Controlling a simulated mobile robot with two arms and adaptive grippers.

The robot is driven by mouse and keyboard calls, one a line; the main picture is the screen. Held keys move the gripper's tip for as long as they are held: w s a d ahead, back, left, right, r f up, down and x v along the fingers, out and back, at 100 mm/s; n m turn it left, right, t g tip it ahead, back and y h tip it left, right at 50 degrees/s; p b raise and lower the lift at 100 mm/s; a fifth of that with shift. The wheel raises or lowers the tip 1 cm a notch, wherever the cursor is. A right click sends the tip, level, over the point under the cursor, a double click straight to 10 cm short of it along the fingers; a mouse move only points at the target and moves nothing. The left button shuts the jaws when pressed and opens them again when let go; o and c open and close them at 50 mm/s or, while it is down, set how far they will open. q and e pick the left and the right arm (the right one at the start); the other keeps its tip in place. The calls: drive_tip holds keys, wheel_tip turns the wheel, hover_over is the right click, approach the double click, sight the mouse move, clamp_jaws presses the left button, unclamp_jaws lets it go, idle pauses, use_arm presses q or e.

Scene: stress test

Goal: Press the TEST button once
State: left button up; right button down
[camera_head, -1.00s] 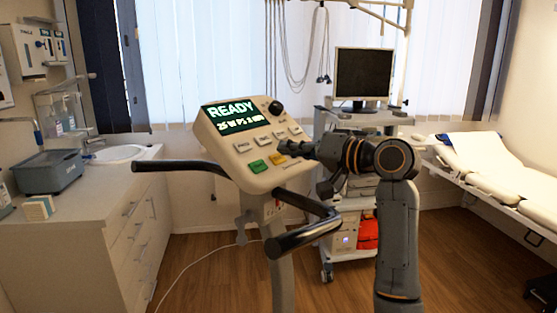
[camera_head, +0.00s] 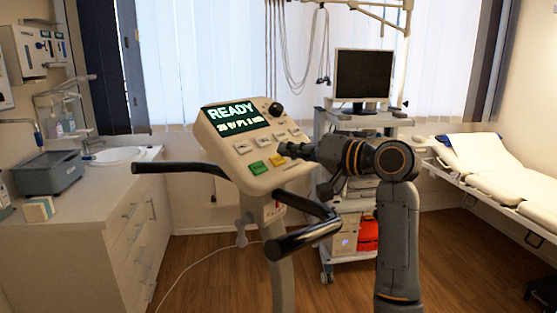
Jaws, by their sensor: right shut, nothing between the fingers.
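A cream control console (camera_head: 208,148) stands tilted on a post in the middle of the view. Its lit screen (camera_head: 230,118) reads READY with a second line below. Under the screen are several pale buttons (camera_head: 262,141), a green button (camera_head: 258,168) and a yellow button (camera_head: 277,160). The button labels are too small to read, so I cannot tell which is TEST. My right gripper (camera_head: 291,150) is shut and empty, its tips at the right part of the button area, close to the yellow button. I cannot tell whether they touch the panel. My left gripper is out of view.
Dark handlebars (camera_head: 303,238) stick out on both sides of the console, one below my right gripper. A cart with a monitor (camera_head: 363,75) stands behind. A white counter (camera_head: 75,225) is at the left, a bed (camera_head: 490,170) at the right.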

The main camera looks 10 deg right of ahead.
drive_tip(key=shift+w+f, duration=0.1)
drive_tip(key=shift+w+a+f, duration=0.15)
drive_tip(key=shift+f, duration=0.05)
drive_tip(key=shift+w+a+f, duration=0.15)
drive_tip(key=shift+f, duration=0.2)
idle(0.9)
idle(0.4)
drive_tip(key=shift+s+d+r+p, duration=0.25)
drive_tip(key=shift+s+r+p, duration=0.15)
drive_tip(key=shift+r+p, duration=0.25)
drive_tip(key=r+p, duration=0.1)
drive_tip(key=s+d+r+p, duration=0.2)
drive_tip(key=r, duration=0.1)
drive_tip(key=shift+s, duration=0.2)
